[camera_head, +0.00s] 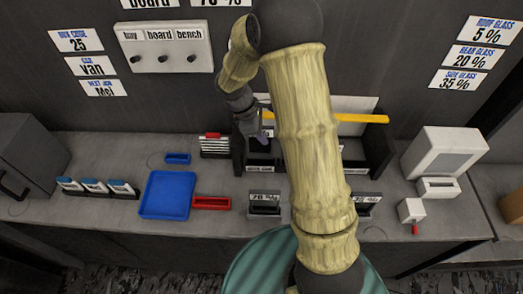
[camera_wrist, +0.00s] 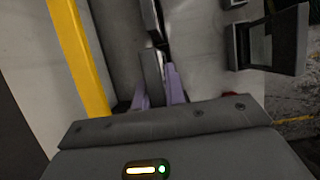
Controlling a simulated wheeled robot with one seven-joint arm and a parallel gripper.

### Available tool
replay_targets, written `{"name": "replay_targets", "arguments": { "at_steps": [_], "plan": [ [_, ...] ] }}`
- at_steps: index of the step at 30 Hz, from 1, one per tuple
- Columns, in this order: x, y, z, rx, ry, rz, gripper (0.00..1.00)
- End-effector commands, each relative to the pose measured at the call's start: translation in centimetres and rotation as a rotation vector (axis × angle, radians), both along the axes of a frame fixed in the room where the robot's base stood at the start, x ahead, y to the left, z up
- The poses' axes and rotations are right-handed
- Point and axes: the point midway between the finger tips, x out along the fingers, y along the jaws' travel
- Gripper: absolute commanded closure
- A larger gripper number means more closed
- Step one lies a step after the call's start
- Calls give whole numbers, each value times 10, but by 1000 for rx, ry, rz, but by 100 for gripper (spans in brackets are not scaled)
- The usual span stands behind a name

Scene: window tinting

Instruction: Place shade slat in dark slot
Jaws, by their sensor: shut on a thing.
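My gripper (camera_head: 262,135) is at the dark rack behind my arm, its purple fingers pointing down. In the wrist view, the purple fingers (camera_wrist: 160,90) are shut on a thin dark-grey slat (camera_wrist: 151,72), taken to be the shade slat. Just beyond the slat is a black upright edge (camera_wrist: 153,22); I cannot tell whether they touch. The dark rack (camera_head: 237,157) stands against the back wall with labelled black compartments at its front. Its label text is too small to read surely, so I cannot tell which is the dark slot. My arm hides its middle.
A yellow bar (camera_head: 350,118) runs along the rack's back. Small black holders marked 70% (camera_head: 264,198) and 35% (camera_head: 367,198) stand in front. A blue tray (camera_head: 165,194), a red tray (camera_head: 211,203) and a striped stack (camera_head: 214,147) lie left. A white machine (camera_head: 442,155) stands right.

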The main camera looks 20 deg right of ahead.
Motion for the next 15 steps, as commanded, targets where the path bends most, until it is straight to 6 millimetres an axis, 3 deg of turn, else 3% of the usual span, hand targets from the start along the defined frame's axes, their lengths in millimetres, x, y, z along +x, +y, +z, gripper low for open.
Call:
{"name": "replay_targets", "arguments": {
  "at_steps": [4,15],
  "plan": [
    [0,1,-20,0,2,2,100],
    [0,0,-25,0,-1,1,100]
  ]
}}
